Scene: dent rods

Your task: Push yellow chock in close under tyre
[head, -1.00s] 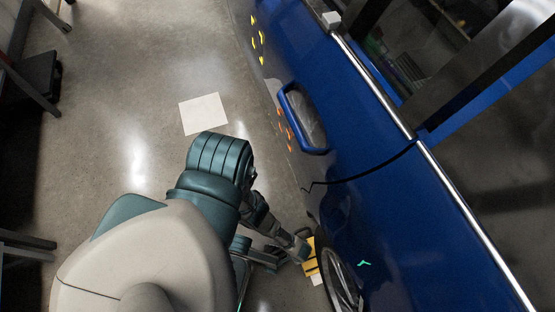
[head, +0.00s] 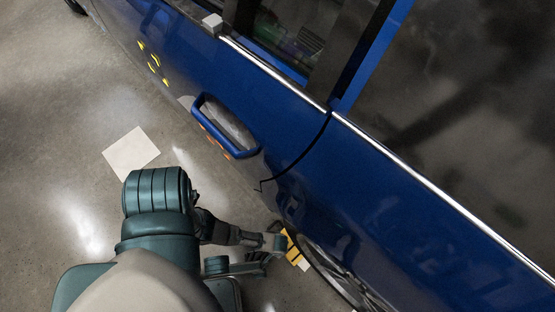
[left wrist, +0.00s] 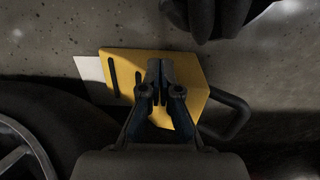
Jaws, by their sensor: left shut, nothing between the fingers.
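The yellow chock (head: 293,248) is on the floor beside the blue car's tyre, partly hidden by my left gripper (head: 275,240). In the left wrist view the chock (left wrist: 124,66) shows dark slots and a black loop handle (left wrist: 236,118) on its right. The dark tyre (left wrist: 55,112) lies at the lower left there, close to the chock's edge; any gap between them is hard to tell. My left gripper (left wrist: 160,66) is shut and empty, its fingertips over the chock. I cannot tell whether they touch it. My right gripper is not in view.
The blue car (head: 330,200) fills the right side, with a protruding door handle (head: 226,128). A white square (head: 131,154) lies on the floor. A small white patch (left wrist: 88,68) sits beside the chock.

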